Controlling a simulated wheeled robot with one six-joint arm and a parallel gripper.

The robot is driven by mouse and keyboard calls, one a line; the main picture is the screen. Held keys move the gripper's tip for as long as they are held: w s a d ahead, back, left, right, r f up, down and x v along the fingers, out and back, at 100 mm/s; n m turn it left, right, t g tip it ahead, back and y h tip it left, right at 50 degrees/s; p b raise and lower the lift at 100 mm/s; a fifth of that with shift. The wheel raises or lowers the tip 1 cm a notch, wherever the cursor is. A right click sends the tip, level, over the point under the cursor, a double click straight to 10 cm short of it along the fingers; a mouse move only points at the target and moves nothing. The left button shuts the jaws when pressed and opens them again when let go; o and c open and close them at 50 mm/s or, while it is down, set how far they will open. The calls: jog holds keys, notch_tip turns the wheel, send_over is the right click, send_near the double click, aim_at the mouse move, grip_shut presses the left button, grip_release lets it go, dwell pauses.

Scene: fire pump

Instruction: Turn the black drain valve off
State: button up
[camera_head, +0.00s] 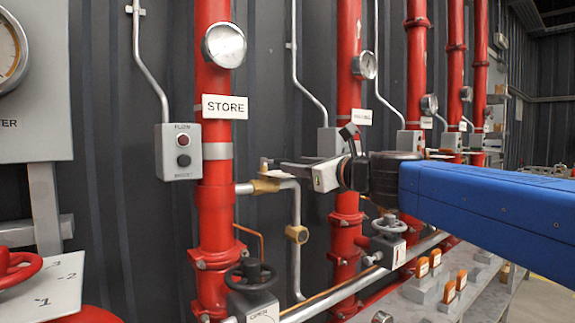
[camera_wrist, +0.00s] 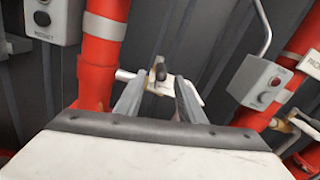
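In the head view the brass body (camera_head: 268,184) sits right of the "STORE" pipe; the handle cannot be made out there. My gripper (camera_wrist: 158,78) is open, its two fingers apart, with the handle showing between the fingertips. In the head view my gripper (camera_head: 272,165) reaches in from the right, just above the brass body. I cannot tell whether a finger touches the handle.
The red "STORE" pipe (camera_head: 214,215) stands close left of the fingers. A grey switch box (camera_head: 180,152) is mounted by it. A black handwheel (camera_head: 250,273) is below. More red pipes (camera_head: 347,235) stand to the right, behind my arm.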

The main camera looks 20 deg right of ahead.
jog(key=shift+v, duration=2.85)
jog(key=shift+a, duration=0.1)
jog(key=s+a+f+n+g+h, duration=0.1)
jog(key=s+f+n+g, duration=0.35)
jog(key=f+n, duration=0.55)
jog(key=s+a+f+n+g+h, duration=0.1)
jog(key=s+a+f+n+g, duration=0.15)
jog(key=s+f+n, duration=0.85)
jog(key=s+d+f+n+g+h, duration=0.1)
jog(key=s+d+f+n, duration=0.1)
jog(key=f, duration=0.5)
jog(key=s+d+f+n+g+h, duration=0.2)
jog(key=d+f+n, duration=0.1)
jog(key=f, duration=0.3)
jog(key=s+d+f+n+g+h, duration=0.1)
jog(key=s+d+f+n, duration=0.1)
jog(key=f, duration=0.5)
jog(key=shift+s+d+f+n+g+h, duration=0.35)
jog(key=shift+d+n, duration=0.35)
jog(key=shift+d, duration=0.5)
